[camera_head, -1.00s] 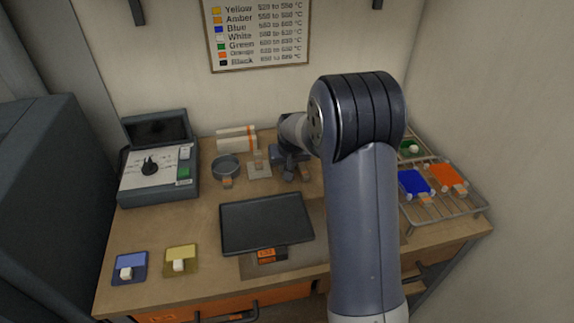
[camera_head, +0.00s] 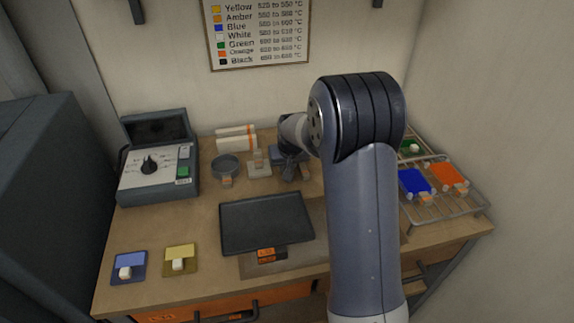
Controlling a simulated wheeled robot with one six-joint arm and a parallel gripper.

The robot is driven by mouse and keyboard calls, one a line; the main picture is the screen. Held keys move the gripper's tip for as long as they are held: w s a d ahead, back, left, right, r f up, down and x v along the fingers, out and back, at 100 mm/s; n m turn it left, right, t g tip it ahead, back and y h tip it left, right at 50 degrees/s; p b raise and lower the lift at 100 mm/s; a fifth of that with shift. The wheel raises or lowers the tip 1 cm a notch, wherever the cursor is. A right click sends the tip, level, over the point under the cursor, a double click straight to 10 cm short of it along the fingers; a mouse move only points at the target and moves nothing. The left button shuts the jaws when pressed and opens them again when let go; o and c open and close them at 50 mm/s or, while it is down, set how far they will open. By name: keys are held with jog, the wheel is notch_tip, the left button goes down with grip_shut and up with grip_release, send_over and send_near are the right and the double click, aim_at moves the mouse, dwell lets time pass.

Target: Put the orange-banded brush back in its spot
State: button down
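My gripper (camera_head: 289,174) is at the back of the bench, to the right of a small pale stand (camera_head: 259,165). It is small, dark and partly hidden by my own arm, so I cannot tell whether it is open or shut or holds anything. I cannot make out a brush for certain. Two pale cylinders with orange bands (camera_head: 236,141) lie against the back wall, left of my gripper; I cannot tell what they are. A small tan piece (camera_head: 304,172) shows just right of my gripper. The brush's spot cannot be picked out.
A dark tray (camera_head: 265,222) lies mid-bench, with a round dark dish (camera_head: 225,167) behind it. A control box (camera_head: 158,165) stands at left. Blue (camera_head: 128,268) and yellow (camera_head: 180,258) tiles lie at front left. A wire rack (camera_head: 443,208) with coloured tiles stands at right.

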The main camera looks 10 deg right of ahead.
jog(key=c, duration=1.2)
grip_release()
jog(key=b+v, duration=0.1)
jog(key=v, duration=0.9)
jog(key=shift+s+r, duration=0.2)
jog(key=shift+r, duration=0.15)
jog(key=p+x, duration=0.1)
jog(key=x, duration=1)
jog(key=shift+r, duration=0.25)
jog(key=shift+s, duration=0.1)
